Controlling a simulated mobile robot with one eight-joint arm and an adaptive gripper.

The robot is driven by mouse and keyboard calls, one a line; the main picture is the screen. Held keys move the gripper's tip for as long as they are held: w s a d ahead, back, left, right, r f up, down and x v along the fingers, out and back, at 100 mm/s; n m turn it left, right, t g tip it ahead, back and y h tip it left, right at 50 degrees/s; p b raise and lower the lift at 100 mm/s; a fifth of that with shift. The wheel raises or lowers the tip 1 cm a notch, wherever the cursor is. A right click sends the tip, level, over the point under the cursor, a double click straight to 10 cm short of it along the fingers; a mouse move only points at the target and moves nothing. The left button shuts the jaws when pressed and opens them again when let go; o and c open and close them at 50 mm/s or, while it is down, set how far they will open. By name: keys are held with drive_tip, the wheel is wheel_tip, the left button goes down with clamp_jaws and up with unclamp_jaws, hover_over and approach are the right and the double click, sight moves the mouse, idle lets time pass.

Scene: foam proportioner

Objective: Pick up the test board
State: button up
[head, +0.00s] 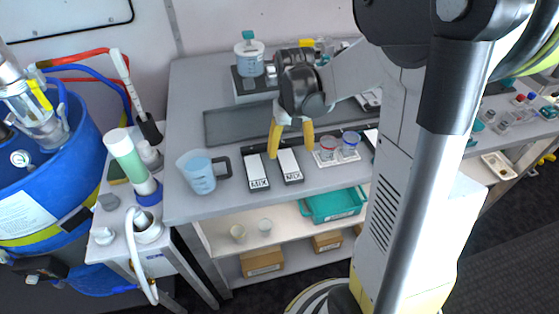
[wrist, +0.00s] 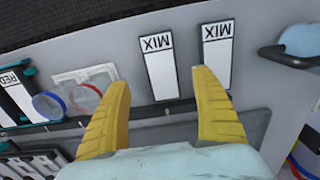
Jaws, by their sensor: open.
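Two white boards with dark edges, marked MIX, lie side by side on the grey bench: a left one (head: 256,172) and a right one (head: 290,167). They look alike, and I cannot tell which is the test board. My gripper (head: 291,152), with yellow fingers, is open and empty above the right one. In the wrist view my gripper (wrist: 162,78) has that board (wrist: 161,72) between its fingertips, apart from both. The other MIX board (wrist: 217,57) lies just beyond the right fingertip. The height of the fingers above the boards is unclear.
A blue measuring jug (head: 200,174) stands left of the boards. Cups with red (head: 328,147) and blue (head: 349,143) rims stand close on the right. A board marked RED (wrist: 16,92) lies farther along. A dark flat strip (head: 232,125) lies behind. The bench's front edge is near.

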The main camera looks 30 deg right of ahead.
sight(288, 163)
drive_tip(key=f+b, duration=0.1)
drive_tip(key=f, duration=0.1)
drive_tip(key=f+b, duration=0.1)
drive_tip(key=f, duration=0.1)
drive_tip(key=f+b, duration=0.1)
drive_tip(key=f, duration=0.1)
drive_tip(key=shift+w+f, duration=0.35)
drive_tip(key=shift+a+r, duration=0.1)
drive_tip(key=c, duration=1.3)
